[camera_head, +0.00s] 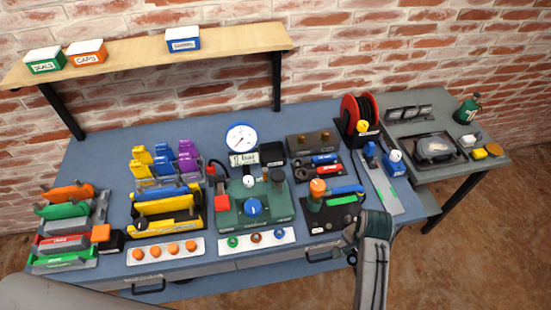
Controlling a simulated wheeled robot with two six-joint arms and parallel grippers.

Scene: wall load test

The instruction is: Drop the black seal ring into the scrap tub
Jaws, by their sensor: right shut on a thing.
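My right gripper (349,239) is at the bench's front edge, right of centre, just in front of the black fixture with the orange knob. It is shut on a small dark round thing, which looks like the black seal ring (352,258); the grip itself is mostly hidden. I cannot tell for sure which container is the scrap tub; a small open-looking black box (272,155) stands behind the green test block. My left gripper is not in view.
The green test block (253,205) and gauge (241,137) stand at centre. Coloured clamps fill the left. A grey side table (405,127) is at right; a shelf (140,57) overhangs the back.

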